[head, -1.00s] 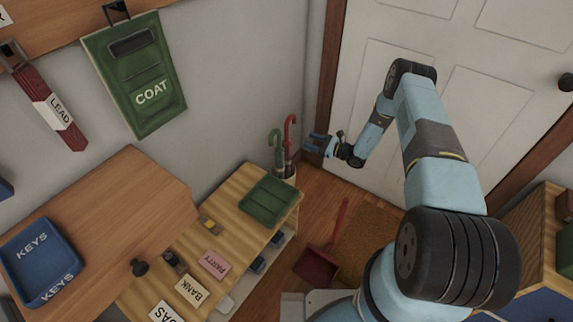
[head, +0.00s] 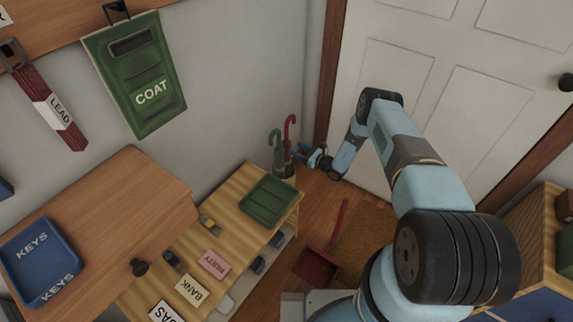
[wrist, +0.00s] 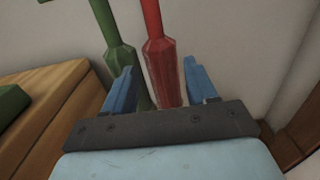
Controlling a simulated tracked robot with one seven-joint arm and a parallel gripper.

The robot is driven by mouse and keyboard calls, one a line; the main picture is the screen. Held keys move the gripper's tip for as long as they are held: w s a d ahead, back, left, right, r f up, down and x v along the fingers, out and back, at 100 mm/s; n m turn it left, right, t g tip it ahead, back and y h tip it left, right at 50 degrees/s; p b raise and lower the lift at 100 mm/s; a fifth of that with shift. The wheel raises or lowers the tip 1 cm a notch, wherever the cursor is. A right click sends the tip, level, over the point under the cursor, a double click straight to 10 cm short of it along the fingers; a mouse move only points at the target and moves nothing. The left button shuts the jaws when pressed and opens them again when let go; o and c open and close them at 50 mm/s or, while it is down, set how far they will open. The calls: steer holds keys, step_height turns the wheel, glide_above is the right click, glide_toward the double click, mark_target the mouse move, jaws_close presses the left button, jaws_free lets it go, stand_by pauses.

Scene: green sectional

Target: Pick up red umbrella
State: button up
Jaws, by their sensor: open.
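The red umbrella (head: 289,132) stands upright, hook handle up, in a pale holder (head: 286,173) in the corner beside the bench. A green umbrella (head: 276,146) stands just left of it in the same holder. My gripper (head: 300,152) is open at the right side of the umbrellas. In the wrist view the red umbrella (wrist: 162,66) lies between the two blue fingers of my gripper (wrist: 160,88), nearer the middle. The green umbrella (wrist: 118,58) is close to the left finger and passes partly behind it. I cannot tell whether they touch. The umbrellas' lower parts are hidden in the wrist view.
A slatted wooden bench (head: 232,205) with a green tray (head: 268,201) stands left of the holder. A white door (head: 420,90) is behind my arm. A red dustpan (head: 317,264) and a brown mat (head: 365,240) lie on the floor.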

mark_target(289, 145)
steer(key=shift+x, duration=2.9)
steer(key=c, duration=0.6)
